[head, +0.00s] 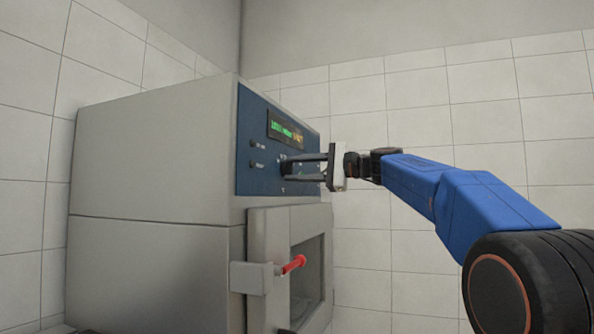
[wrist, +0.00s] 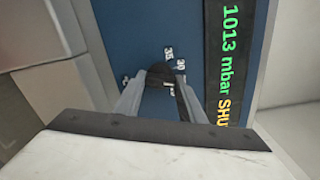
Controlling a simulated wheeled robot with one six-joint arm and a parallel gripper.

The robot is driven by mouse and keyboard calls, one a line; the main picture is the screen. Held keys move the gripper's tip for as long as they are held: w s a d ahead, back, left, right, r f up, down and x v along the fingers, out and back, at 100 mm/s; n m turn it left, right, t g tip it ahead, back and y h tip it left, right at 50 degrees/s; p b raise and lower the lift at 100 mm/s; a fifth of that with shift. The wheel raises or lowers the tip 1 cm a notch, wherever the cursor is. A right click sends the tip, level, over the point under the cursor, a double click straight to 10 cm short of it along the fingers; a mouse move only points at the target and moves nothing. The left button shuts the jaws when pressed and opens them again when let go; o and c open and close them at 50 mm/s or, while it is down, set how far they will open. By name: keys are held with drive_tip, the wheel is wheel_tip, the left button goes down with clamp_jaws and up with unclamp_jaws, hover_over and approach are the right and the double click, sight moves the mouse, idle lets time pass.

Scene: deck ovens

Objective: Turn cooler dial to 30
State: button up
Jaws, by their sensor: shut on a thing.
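The cooler dial (wrist: 159,72) is a small dark knob on the blue control panel (wrist: 105,35). White numbers stand around it. I read 35 above it and 30 to its upper right; others are partly covered. My gripper (wrist: 157,85) is shut on the dial, with one grey finger on each side. In the head view my gripper (head: 287,168) reaches the panel from the right, and its fingers mostly hide the dial. I cannot tell where the dial's pointer sits.
A display (head: 285,129) with green text sits above the dial; in the wrist view it reads "1013 mbar SHU", cut off at the edge. Two small dark buttons (head: 252,154) are on the panel's left. Below is an oven door with a red handle (head: 294,264). Tiled walls surround the oven.

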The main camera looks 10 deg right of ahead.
drive_tip(key=n, duration=0.3)
drive_tip(key=shift+n, duration=0.3)
drive_tip(key=shift+f+n, duration=0.1)
drive_tip(key=shift+n, duration=1.7)
drive_tip(key=o, duration=1)
drive_tip(key=shift+o, duration=0.2)
drive_tip(key=shift+s+d, duration=0.1)
drive_tip(key=v, duration=1.7)
